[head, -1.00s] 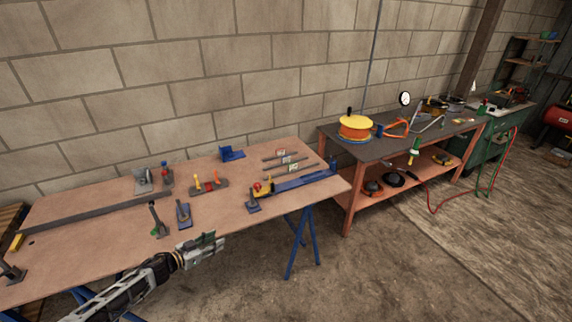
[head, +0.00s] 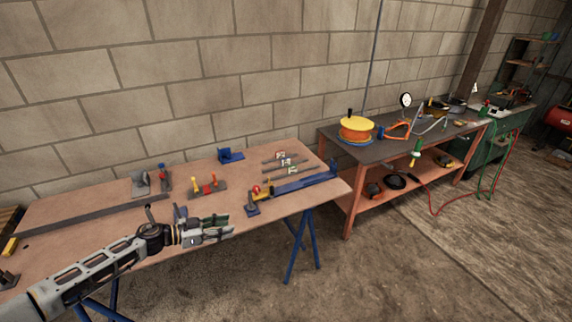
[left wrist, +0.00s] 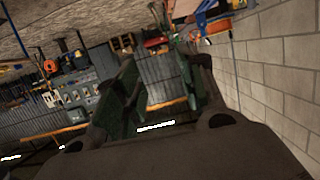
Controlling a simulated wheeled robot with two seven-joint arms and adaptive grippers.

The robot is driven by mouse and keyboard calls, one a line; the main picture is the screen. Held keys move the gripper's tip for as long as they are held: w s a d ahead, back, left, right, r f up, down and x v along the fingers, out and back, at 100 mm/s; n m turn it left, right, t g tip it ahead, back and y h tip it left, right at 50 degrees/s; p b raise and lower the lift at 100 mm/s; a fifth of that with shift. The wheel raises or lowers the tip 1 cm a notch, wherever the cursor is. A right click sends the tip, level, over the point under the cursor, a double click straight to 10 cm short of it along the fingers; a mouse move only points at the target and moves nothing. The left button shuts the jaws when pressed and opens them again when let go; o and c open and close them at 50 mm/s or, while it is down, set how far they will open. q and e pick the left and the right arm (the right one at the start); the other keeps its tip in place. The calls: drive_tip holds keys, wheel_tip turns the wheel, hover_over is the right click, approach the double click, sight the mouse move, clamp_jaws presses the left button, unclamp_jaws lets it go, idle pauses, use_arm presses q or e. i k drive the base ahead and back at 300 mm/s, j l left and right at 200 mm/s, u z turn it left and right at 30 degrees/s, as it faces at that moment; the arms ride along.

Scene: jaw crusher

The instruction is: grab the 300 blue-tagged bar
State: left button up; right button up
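Several short dark bars (head: 290,165) lie side by side near the far right of the wooden workbench (head: 110,222). Small tags stand on them; one looks reddish and one greenish, but the numbers are too small to read and I cannot tell which tag is blue. My left gripper (head: 222,229) is above the bench's front edge, left of the bars and clear of them. Its fingers are apart and empty; the gap between them shows in the left wrist view (left wrist: 160,95). The bars cannot be made out in the left wrist view. My right gripper is not in view.
A blue rail with a yellow clamp (head: 262,192) lies between the bars and the bench's front edge. A block with red and yellow handles (head: 207,188) and a blue bracket (head: 230,155) stand further left. An orange-legged table (head: 349,200) stands to the right.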

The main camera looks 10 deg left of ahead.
sight(285, 162)
drive_tip(key=i, duration=1.9)
